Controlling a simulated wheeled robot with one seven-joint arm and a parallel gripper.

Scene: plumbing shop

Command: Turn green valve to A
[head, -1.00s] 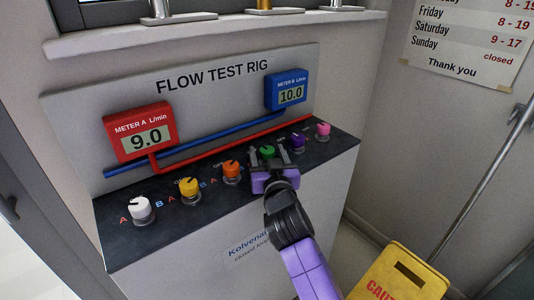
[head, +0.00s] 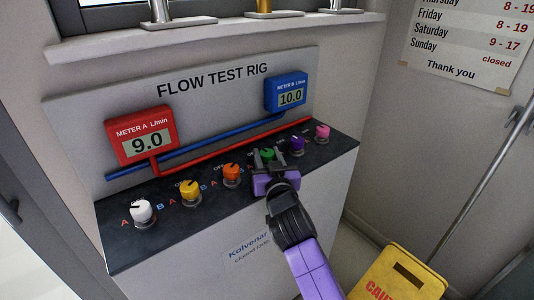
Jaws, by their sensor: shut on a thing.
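The green valve (head: 268,154) is a knob on the dark sloped panel (head: 170,239) of the flow test rig. It sits between the orange valve (head: 231,172) and the purple valve (head: 297,143). My gripper (head: 266,162) is at the green valve, with its fingers on either side of the knob and shut on it. The fingers hide the knob's lower part and the letters around it. The red meter A (head: 142,136) reads 9.0. The blue meter B (head: 287,92) reads 10.0.
A white valve (head: 141,209) and a yellow valve (head: 189,188) stand to the left, and a pink valve (head: 322,132) at the right end. Neighbouring knobs are close to my gripper. A yellow caution sign (head: 398,275) stands on the floor at lower right.

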